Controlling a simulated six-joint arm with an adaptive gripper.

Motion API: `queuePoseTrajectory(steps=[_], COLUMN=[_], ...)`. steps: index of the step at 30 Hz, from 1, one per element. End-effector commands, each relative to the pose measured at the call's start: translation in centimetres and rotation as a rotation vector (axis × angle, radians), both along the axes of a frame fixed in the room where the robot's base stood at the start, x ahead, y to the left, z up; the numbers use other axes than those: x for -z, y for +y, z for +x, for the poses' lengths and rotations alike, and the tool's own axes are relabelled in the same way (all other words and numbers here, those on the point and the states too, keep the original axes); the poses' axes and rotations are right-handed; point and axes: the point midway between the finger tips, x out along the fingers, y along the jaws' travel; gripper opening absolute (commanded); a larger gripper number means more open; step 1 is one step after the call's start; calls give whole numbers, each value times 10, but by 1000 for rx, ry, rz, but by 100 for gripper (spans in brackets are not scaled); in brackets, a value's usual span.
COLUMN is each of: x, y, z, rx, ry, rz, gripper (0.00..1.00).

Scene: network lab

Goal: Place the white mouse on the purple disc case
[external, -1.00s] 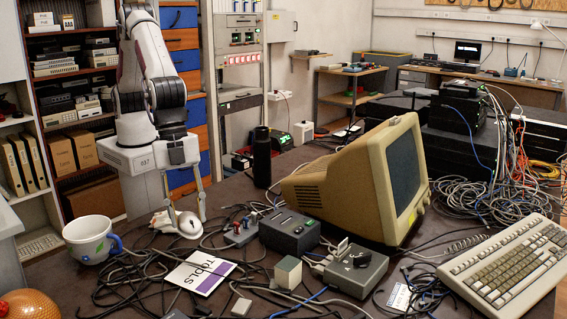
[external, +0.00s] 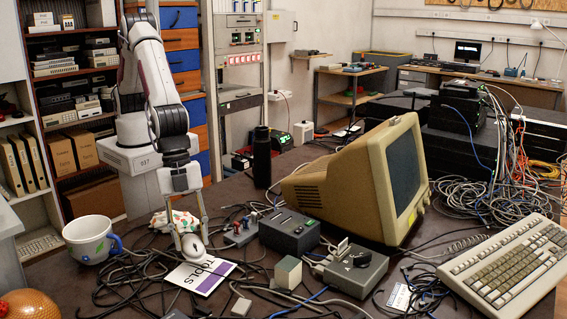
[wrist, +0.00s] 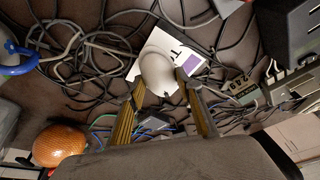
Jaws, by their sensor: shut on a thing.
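The white mouse (external: 193,247) is between the fingers of my gripper (external: 192,240), which is shut on it. It also shows in the wrist view (wrist: 157,73) at the fingertips. The mouse is over the back edge of the case in the external view. In the wrist view the case (wrist: 150,45) shows partly behind the mouse. I cannot tell whether the mouse touches the case.
A white mug (external: 88,240) with a blue handle stands to the left. A crumpled patterned cloth (external: 172,222) lies behind the gripper. Black cables (external: 130,280) surround the case. A dark box (external: 289,232) and a beige monitor (external: 370,180) stand to the right.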

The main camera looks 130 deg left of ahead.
Motion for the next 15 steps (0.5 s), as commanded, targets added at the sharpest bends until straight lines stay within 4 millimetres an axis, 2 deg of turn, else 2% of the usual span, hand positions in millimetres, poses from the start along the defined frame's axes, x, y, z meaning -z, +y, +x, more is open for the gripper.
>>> queuePoseTrajectory(steps=[8,15], x=[3,27], y=[0,0], z=[0,-1], rx=[0,0], ry=[1,2], rz=[1,0], gripper=[5,5])
